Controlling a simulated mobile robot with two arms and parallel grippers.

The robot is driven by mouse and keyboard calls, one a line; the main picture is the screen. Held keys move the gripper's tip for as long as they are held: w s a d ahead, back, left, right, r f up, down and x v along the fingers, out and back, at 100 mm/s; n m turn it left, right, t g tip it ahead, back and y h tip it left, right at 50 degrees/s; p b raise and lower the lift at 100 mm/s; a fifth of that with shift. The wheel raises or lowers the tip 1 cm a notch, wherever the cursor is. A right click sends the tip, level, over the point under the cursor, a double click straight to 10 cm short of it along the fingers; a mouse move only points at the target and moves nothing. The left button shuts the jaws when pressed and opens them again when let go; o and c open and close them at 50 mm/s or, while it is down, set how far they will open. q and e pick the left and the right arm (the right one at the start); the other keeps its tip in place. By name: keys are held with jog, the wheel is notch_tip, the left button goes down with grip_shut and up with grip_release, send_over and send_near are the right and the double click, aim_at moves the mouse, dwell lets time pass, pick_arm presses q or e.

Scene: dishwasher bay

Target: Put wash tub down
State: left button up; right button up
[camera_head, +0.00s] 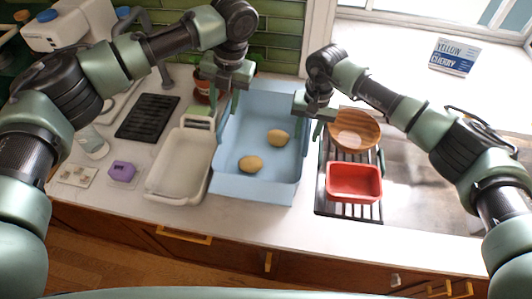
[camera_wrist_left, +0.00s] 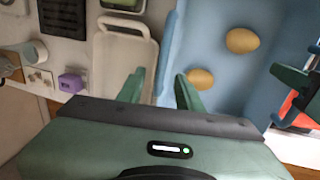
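The wash tub is the light blue tub (camera_head: 228,186) in the middle of the counter. It looks level and seems to rest on the worktop, with two potatoes (camera_head: 278,137) (camera_head: 250,163) inside. My left gripper (camera_head: 227,103) is at its left rim; in the left wrist view its fingers (camera_wrist_left: 160,88) stand apart with the tub's left wall (camera_wrist_left: 168,55) between them. My right gripper (camera_head: 308,118) is at the right rim, its fingers apart on either side of that wall. Contact at the rims is hard to judge.
A black drying rack (camera_head: 321,208) with a wooden bowl (camera_head: 354,130) and red dish (camera_head: 354,184) is close on the right, before the sink. A purple item (camera_head: 122,171) lies left. A narrow counter strip in front is clear.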

jog(key=shift+r, duration=0.25)
jog(key=r, duration=1.1)
jog(key=shift+d+r, duration=0.25)
jog(key=shift+d, duration=0.15)
pick_arm(q)
jog(key=v, duration=0.5)
